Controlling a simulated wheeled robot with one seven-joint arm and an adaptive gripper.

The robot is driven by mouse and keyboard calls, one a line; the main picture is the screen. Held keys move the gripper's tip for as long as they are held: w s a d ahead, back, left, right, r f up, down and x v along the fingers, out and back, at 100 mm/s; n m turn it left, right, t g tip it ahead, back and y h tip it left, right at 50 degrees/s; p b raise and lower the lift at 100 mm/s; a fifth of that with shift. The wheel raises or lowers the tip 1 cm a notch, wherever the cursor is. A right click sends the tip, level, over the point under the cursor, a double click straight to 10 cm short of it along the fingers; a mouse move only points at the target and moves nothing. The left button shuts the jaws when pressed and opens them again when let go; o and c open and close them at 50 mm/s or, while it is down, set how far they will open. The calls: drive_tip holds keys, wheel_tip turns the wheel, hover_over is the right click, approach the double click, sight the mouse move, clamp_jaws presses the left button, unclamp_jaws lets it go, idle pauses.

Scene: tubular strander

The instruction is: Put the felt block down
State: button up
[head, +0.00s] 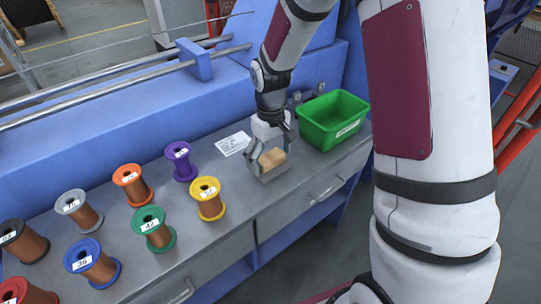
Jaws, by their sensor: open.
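The far side of the block and part of the tray are hidden by the fingers.
A green bin (333,121) with a white label stands right of my gripper. A white paper card (233,144) lies to the left. Several wire spools, including a yellow one (208,199) and a purple one (181,161), stand on the grey bench (240,215).

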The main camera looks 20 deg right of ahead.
sight(271, 156)
wheel_tip(271, 156, up, 13)
drive_tip(key=p, duration=0.3)
drive_tip(key=s+r+m, duration=0.2)
drive_tip(key=s+r, duration=0.8)
drive_tip(key=s, duration=0.5)
drive_tip(key=s+m+t, duration=0.1)
drive_tip(key=s, duration=1.6)
drive_tip(key=shift+s+r+m, duration=0.15)
drive_tip(key=shift+r+m, duration=0.15)
drive_tip(key=shift+m, duration=0.1)
drive_tip(key=shift+d, duration=0.1)
